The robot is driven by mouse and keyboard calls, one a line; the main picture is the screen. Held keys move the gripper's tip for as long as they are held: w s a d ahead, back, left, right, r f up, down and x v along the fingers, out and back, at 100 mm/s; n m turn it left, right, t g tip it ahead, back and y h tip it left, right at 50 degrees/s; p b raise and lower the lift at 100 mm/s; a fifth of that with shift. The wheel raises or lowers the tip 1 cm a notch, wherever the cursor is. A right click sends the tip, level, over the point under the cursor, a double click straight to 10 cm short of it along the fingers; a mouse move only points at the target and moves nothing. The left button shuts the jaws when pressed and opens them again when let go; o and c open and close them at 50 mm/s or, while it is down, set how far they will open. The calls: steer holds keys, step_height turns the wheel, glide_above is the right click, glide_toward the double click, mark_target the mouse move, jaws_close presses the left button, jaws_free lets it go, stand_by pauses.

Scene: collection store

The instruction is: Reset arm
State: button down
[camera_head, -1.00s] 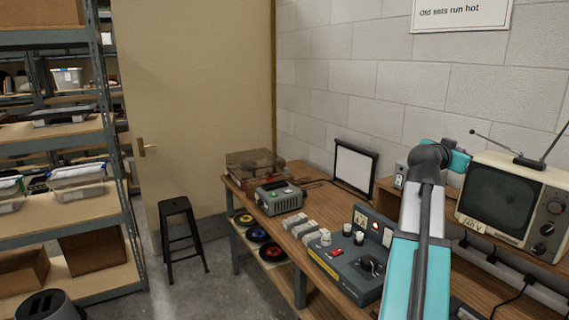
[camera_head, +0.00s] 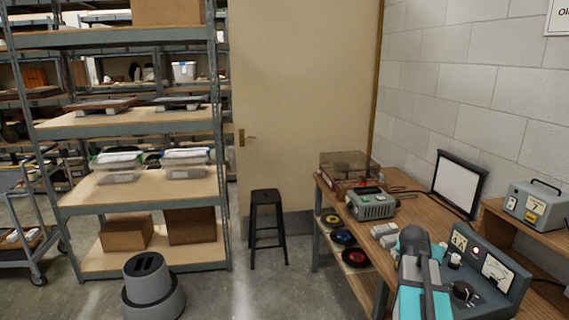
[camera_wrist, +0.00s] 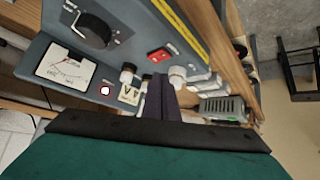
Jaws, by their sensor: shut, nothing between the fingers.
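My gripper shows in the wrist view (camera_wrist: 163,98) as two dark fingers pressed together with nothing between them. It points over the workbench (camera_head: 421,213), near the grey-blue test panel (camera_head: 487,268). The wrist view shows this panel too, with its meter (camera_wrist: 68,68), black knob (camera_wrist: 88,32) and red switch (camera_wrist: 162,53). In the head view my teal and grey arm reaches forward at the lower right, in front of part of the panel. The gripper's fingers are hidden there behind the arm.
A grey-green device (camera_head: 370,204) and a clear-lidded box (camera_head: 343,170) stand at the bench's far end. A framed white panel (camera_head: 459,184) leans by the wall. A black stool (camera_head: 266,215), a grey round pedestal (camera_head: 151,290) and shelving (camera_head: 130,125) stand left. Floor between stool and bench is clear.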

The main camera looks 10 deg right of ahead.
steer(key=w+a+f+n+y, duration=0.2)
steer(key=a+f+n+y, duration=0.1)
steer(key=a+f, duration=0.95)
steer(key=s+a+f+n+g+y, duration=0.15)
steer(key=s+a+f, duration=0.35)
steer(key=a, duration=0.5)
steer(key=s+a+f+n+g+y, duration=0.1)
steer(key=s+a+f+n+g, duration=0.15)
steer(key=a+f, duration=0.6)
steer(key=s+a+f+n+g+y, duration=0.1)
steer(key=s+a+f+n+y, duration=0.25)
steer(key=a, duration=0.85)
steer(key=s+f+g+h+b, duration=0.1)
steer(key=s+f+g+b, duration=0.4)
steer(key=s+f, duration=2.1)
step_height(320, 180, down, 3)
steer(key=m+b, duration=0.1)
steer(key=b, duration=0.4)
steer(key=shift+f+g+h, duration=0.2)
steer(key=shift+g+h, duration=0.1)
steer(key=shift+s+d, duration=0.1)
